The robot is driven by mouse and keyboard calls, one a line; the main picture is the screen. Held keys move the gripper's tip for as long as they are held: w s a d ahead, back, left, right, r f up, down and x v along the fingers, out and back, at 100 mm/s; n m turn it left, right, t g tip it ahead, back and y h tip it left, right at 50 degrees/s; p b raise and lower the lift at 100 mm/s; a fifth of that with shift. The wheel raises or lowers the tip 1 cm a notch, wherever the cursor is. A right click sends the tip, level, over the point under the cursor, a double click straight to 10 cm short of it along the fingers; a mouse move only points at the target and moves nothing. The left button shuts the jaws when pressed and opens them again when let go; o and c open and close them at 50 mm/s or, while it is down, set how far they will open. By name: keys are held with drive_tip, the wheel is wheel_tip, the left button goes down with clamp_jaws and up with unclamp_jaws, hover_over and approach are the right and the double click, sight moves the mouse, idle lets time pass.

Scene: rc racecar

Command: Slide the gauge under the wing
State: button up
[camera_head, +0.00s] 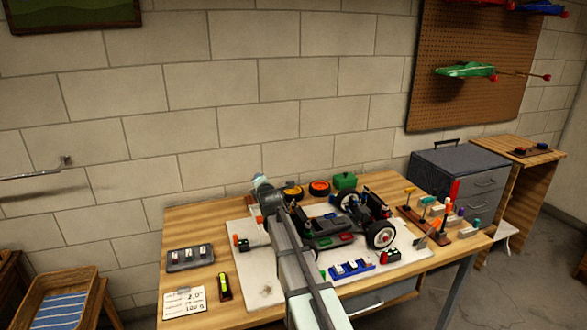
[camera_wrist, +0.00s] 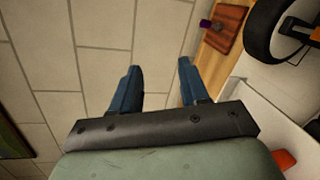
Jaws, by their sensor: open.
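My gripper (camera_wrist: 157,68) is open and empty, with its two blue fingers apart and the wall behind them. In the head view my arm reaches across the table, and its end (camera_head: 262,184) is over the back left of the white board. The race car chassis (camera_head: 338,222) stands on the board to the right of my arm, with black wheels (camera_head: 381,236); part of it is hidden by my arm. A black tyre (camera_wrist: 270,32) shows at the upper right of the wrist view. I cannot clearly make out which pieces are the gauge and the wing.
The wall (camera_head: 210,90) stands close behind.

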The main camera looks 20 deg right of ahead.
drive_tip(key=w+d+r+m+h, duration=0.2)
drive_tip(key=d+m, duration=0.4)
drive_tip(key=d, duration=0.7)
drive_tip(key=shift+w+d+r+t, duration=0.2)
drive_tip(key=shift+r+t, duration=0.1)
drive_tip(key=shift+r, duration=0.4)
drive_tip(key=s+a+f+n+y, duration=0.1)
drive_tip(key=s+a+f+n, duration=0.2)
drive_tip(key=s+a+n, duration=0.3)
drive_tip(key=s+a+f+n+g+y, duration=0.1)
drive_tip(key=s+a+f+n, duration=0.3)
drive_tip(key=a, duration=0.4)
drive_tip(key=s+a+f+n+y, duration=0.1)
drive_tip(key=s+a+f+n, duration=0.1)
drive_tip(key=s+a+n, duration=0.5)
drive_tip(key=n+g, duration=0.2)
drive_tip(key=n, duration=0.2)
approach(235, 236)
drive_tip(key=x, duration=0.8)
drive_tip(key=shift+d, duration=0.1)
